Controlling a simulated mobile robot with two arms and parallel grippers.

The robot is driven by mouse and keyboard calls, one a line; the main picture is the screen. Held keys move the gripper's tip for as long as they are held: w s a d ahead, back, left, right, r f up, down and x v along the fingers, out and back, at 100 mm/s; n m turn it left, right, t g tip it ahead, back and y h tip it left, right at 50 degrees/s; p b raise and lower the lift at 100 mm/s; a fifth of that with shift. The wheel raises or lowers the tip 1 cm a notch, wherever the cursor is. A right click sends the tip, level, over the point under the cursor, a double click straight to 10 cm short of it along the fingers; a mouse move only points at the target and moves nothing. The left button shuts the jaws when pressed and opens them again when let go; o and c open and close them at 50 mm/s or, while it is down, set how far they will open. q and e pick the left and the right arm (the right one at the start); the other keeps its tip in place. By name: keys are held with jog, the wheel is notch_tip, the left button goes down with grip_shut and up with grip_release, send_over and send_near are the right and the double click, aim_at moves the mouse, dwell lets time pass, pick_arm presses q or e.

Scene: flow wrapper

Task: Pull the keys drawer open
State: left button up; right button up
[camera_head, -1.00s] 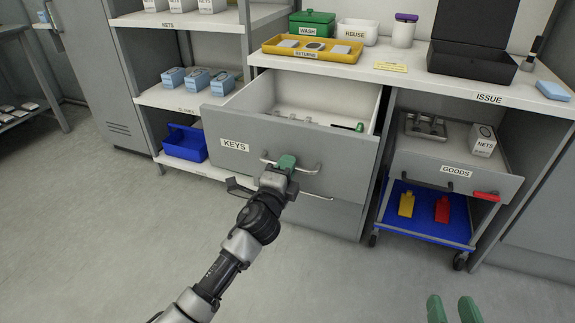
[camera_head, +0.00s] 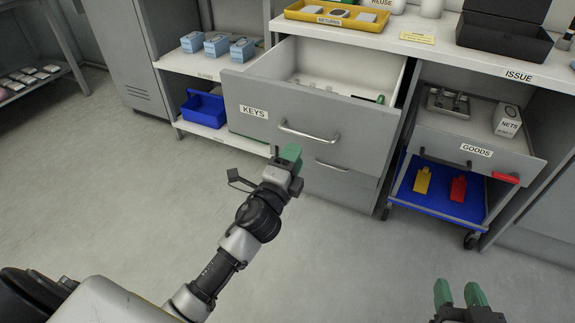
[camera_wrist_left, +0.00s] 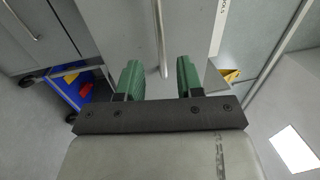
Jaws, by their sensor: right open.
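The keys drawer (camera_head: 330,131) is a grey drawer front labelled KEYS, standing open from the cabinet with its white inside showing. Its metal handle (camera_head: 310,133) is bare in the head view. My left gripper (camera_head: 287,160) is in front of and a little below the handle, apart from it. In the left wrist view its green fingers (camera_wrist_left: 158,78) are spread, and the handle bar (camera_wrist_left: 160,40) shows beyond and between them. My right gripper (camera_head: 460,293) is at the lower right, fingers apart, empty and far from the drawer.
A second drawer handle (camera_head: 331,166) lies below. The goods drawer (camera_head: 465,152) and a blue trolley shelf (camera_head: 440,203) are to the right. A blue bin (camera_head: 204,108) is on the shelf to the left. The floor in front is clear.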

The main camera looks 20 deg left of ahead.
pick_arm(q)
jog(key=shift+s+f, duration=0.15)
jog(key=shift+s, duration=0.7)
jog(key=shift+s+f, duration=0.15)
jog(key=shift+s, duration=0.65)
